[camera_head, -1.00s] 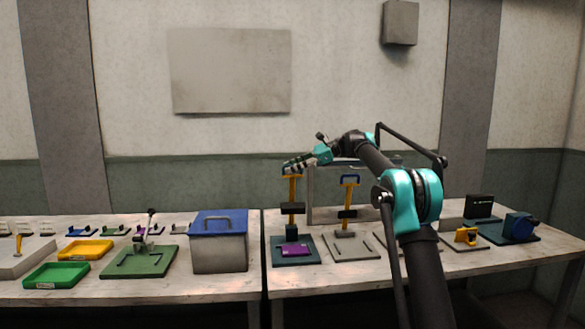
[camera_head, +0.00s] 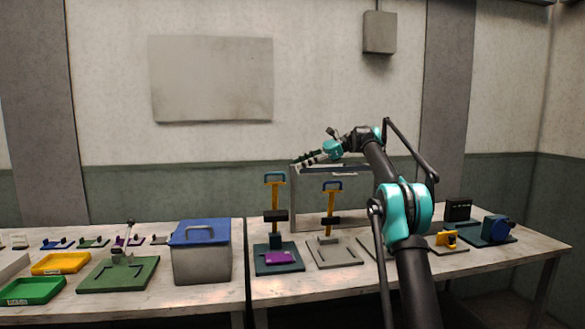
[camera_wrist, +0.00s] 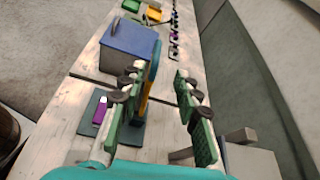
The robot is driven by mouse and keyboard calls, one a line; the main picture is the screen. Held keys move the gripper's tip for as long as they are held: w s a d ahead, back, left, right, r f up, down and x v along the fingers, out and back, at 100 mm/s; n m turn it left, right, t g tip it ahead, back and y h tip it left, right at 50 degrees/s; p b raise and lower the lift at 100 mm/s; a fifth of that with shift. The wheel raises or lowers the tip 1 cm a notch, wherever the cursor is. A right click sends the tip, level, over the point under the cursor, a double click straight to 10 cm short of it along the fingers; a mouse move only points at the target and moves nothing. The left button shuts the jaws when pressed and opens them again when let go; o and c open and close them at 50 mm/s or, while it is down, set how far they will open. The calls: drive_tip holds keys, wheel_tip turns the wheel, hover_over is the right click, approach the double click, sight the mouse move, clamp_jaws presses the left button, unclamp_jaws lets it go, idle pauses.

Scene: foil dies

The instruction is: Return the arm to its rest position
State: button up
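My arm reaches up over the right table, with my gripper (camera_head: 308,159) above the presses. In the wrist view my gripper (camera_wrist: 158,80) has its two green-padded fingers spread apart with nothing held between them. A press with a yellow column and blue handle (camera_head: 274,181) stands on a teal base holding a purple plate (camera_head: 283,257). The gripper is above and to the right of its handle, apart from it in the head view. In the wrist view this press shows partly behind the left finger. A second yellow press (camera_head: 331,203) stands on a grey base beside it.
A grey frame (camera_head: 297,189) stands behind the presses. A grey bin with a blue lid (camera_head: 201,254) is to the left, then a green-based press (camera_head: 117,274), yellow tray (camera_head: 60,262) and green tray (camera_head: 30,289). A blue device (camera_head: 496,229) is at right.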

drive_tip(key=shift+d+r, duration=0.1)
drive_tip(key=shift+d, duration=0.25)
drive_tip(key=s+d+f+n+t+h, duration=0.2)
drive_tip(key=s+d+f+n+h, duration=0.2)
drive_tip(key=s+d+f, duration=0.4)
drive_tip(key=s+d+f+n+t+h, duration=0.2)
drive_tip(key=s+d+f, duration=0.6)
drive_tip(key=s+f, duration=1.3)
drive_tip(key=s+d+f+n+t+h, duration=0.2)
drive_tip(key=s+d+f+n+h, duration=0.5)
drive_tip(key=s+f, duration=0.7)
drive_tip(key=s+d, duration=0.2)
drive_tip(key=s, duration=0.3)
drive_tip(key=shift+f+t, duration=0.25)
drive_tip(key=shift+t, duration=0.15)
